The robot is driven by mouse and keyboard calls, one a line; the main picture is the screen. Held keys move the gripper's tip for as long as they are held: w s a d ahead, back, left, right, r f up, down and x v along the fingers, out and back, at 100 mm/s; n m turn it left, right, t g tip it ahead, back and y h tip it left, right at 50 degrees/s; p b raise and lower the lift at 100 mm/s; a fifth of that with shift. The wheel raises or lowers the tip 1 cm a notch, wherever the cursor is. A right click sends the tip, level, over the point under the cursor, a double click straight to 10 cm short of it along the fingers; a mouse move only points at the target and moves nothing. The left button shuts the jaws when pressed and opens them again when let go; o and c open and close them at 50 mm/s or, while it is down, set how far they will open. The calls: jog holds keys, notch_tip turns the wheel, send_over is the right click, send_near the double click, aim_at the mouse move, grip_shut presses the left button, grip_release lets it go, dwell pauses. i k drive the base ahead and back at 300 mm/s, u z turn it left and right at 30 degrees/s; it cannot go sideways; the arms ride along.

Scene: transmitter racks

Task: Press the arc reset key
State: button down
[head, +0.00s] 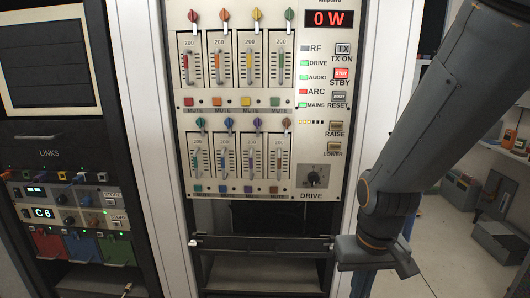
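The arc reset key (338,97) is a small grey key above the word RESET, on the right side of the cream transmitter panel (265,110). To its left, the ARC lamp (303,91) shows red. The red STBY key (341,73) and the TX ON key (343,49) are above it; the RAISE key (336,128) and LOWER key (333,148) are below. My gripper (372,260) is well below the reset key and a little right, in front of the rack's lower right. Its fingers cannot be made out clearly.
The display (328,19) reads 0 W. Slider channels with coloured knobs fill the panel's left, and a DRIVE knob (313,178) sits low right. A rack with a dark screen (46,63) stands at left. Shelves with boxes (497,240) and open floor are at right.

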aim_at(340, 97)
jog(key=u, duration=2.85)
jog(key=k, duration=0.55)
jog(key=z, duration=2.3)
